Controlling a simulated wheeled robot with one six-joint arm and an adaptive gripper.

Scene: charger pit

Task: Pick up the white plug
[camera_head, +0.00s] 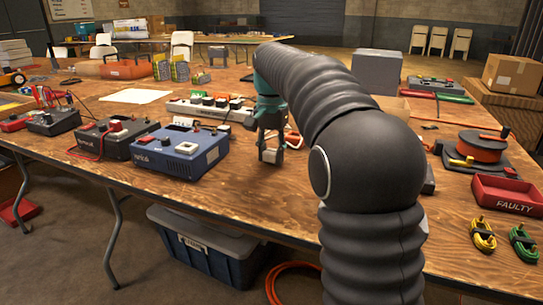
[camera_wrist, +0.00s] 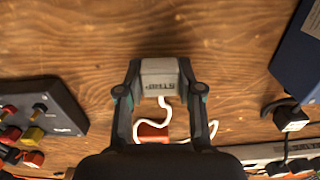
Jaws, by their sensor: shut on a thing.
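The white plug (camera_wrist: 160,76) is a pale, boxy block with dark lettering on its face. My gripper (camera_wrist: 158,90) is shut on it, with one finger on each side. Its white cord (camera_wrist: 163,116) loops back under the gripper past a small orange-red piece (camera_wrist: 152,132). In the head view, my gripper (camera_head: 271,148) points down near the table's front edge, with the plug (camera_head: 268,156) between its fingers. The exact gap between plug and wood is hard to tell.
A blue tester box (camera_head: 182,150) stands left of the gripper. A power strip (camera_head: 210,111) with several plugs lies behind it. In the wrist view, a dark box with coloured knobs (camera_wrist: 45,118) is at left. Bare wood (camera_wrist: 200,35) surrounds the plug's far end.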

